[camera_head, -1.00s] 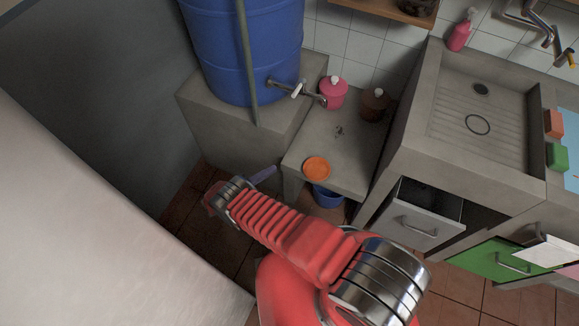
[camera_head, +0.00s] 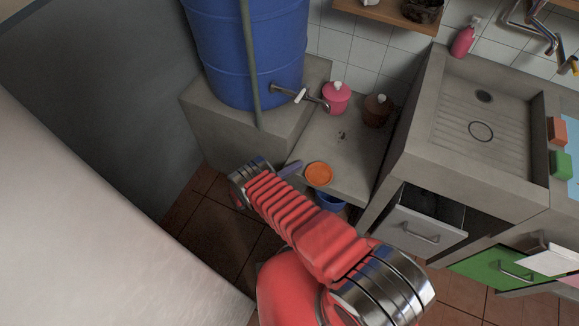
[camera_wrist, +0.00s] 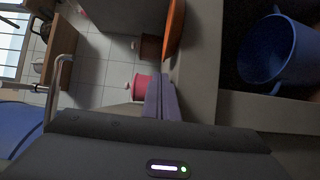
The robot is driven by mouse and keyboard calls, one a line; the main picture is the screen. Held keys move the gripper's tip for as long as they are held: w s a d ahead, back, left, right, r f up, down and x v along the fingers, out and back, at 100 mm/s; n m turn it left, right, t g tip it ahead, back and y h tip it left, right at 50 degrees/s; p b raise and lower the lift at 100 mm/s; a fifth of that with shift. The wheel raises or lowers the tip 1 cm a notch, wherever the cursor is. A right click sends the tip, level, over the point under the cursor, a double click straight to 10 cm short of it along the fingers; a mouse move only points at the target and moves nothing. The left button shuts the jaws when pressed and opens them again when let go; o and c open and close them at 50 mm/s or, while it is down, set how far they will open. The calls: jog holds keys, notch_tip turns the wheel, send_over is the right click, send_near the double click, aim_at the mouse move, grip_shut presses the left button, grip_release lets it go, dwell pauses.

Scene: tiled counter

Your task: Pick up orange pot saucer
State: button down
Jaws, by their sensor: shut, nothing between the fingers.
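The orange pot saucer (camera_head: 319,174) lies flat near the front edge of the low concrete counter in the head view. In the wrist view it shows edge-on as an orange strip (camera_wrist: 173,30) at the top. My gripper (camera_head: 296,165) is just left of the saucer, apart from it, with its purple-grey fingers pointing toward the counter. In the wrist view the fingers (camera_wrist: 160,84) are together, with nothing between them. The height gap between fingers and saucer is hard to judge.
A blue barrel (camera_head: 245,50) with a tap stands left, and the sink block (camera_head: 440,150) rises right.

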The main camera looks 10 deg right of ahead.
jog(key=shift+s+d, duration=0.6)
jog(key=shift+s, duration=0.25)
jog(key=shift+s+a, duration=0.1)
